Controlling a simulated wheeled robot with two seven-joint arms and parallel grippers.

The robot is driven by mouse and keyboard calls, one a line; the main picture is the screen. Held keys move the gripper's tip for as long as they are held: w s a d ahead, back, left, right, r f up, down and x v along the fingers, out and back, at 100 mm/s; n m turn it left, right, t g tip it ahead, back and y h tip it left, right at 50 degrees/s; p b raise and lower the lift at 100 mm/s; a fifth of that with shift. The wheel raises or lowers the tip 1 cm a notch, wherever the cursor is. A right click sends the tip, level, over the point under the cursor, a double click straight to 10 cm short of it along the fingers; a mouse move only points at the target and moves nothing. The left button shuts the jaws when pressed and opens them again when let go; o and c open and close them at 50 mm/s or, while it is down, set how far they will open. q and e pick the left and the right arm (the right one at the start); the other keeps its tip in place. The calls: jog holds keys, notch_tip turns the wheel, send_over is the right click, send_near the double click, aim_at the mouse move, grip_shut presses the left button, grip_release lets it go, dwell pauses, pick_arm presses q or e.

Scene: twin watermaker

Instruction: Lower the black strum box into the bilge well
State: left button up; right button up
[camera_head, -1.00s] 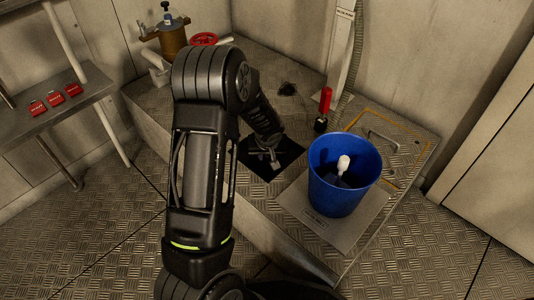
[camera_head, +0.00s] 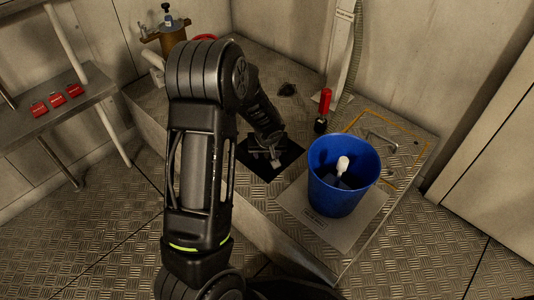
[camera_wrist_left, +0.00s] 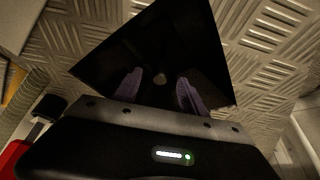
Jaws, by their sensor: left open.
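The bilge well (camera_head: 290,155) is a dark square opening in the tread-plate step, just left of the blue bucket. My left gripper (camera_head: 275,160) is over this opening, pointing down. In the left wrist view its two purplish fingers (camera_wrist_left: 160,92) are apart, with the well (camera_wrist_left: 185,35) dark around and beyond them. A small pale round spot (camera_wrist_left: 160,78) shows between the fingertips; I cannot tell what it belongs to. The black strum box cannot be made out against the dark well. My right gripper is not in view.
A blue bucket (camera_head: 340,195) with a white-topped item (camera_head: 343,163) inside stands right of the well. A red-handled tool (camera_head: 324,103) stands behind it, near a hose (camera_head: 354,60). A small black patch (camera_head: 287,89) lies behind the well. A side bench (camera_head: 60,115) holds red boxes.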

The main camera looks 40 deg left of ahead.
pick_arm(q)
jog(key=p+v, duration=0.1)
jog(key=v, duration=0.4)
dwell(0.5)
